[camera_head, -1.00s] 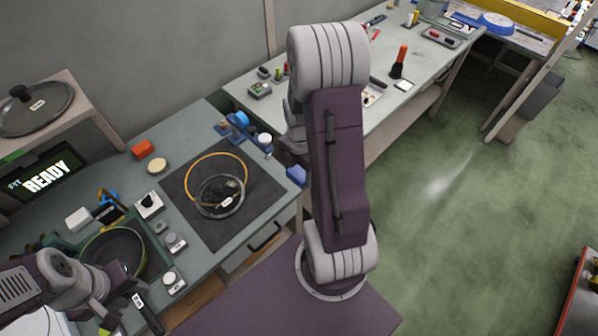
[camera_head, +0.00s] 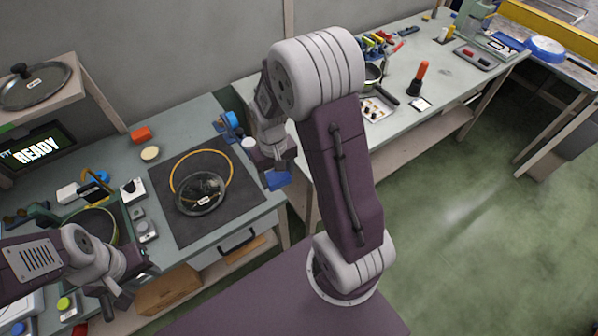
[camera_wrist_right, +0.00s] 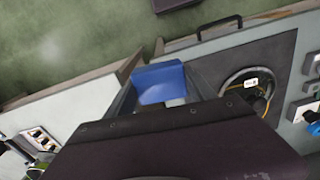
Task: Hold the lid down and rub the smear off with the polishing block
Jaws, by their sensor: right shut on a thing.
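The glass lid (camera_head: 187,207) lies on a dark mat (camera_head: 243,203) on the bench, with an orange ring (camera_head: 231,168) partly around it. It also shows in the right wrist view (camera_wrist_right: 234,91). I cannot make out the smear. My right gripper (camera_head: 277,172) is shut on the blue polishing block (camera_head: 278,181), held beyond the mat's right edge, apart from the lid. The block sits between the fingers in the right wrist view (camera_wrist_right: 160,80). My left gripper (camera_head: 108,301) is at the lower left, away from the lid; its jaws are unclear.
A dark pan (camera_head: 92,222) sits left of the mat, partly behind my left arm. Small devices (camera_head: 146,229) stand between them. An orange block (camera_head: 141,134) and a round tan pad (camera_head: 150,153) lie behind. Another lid (camera_head: 38,84) rests on the shelf.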

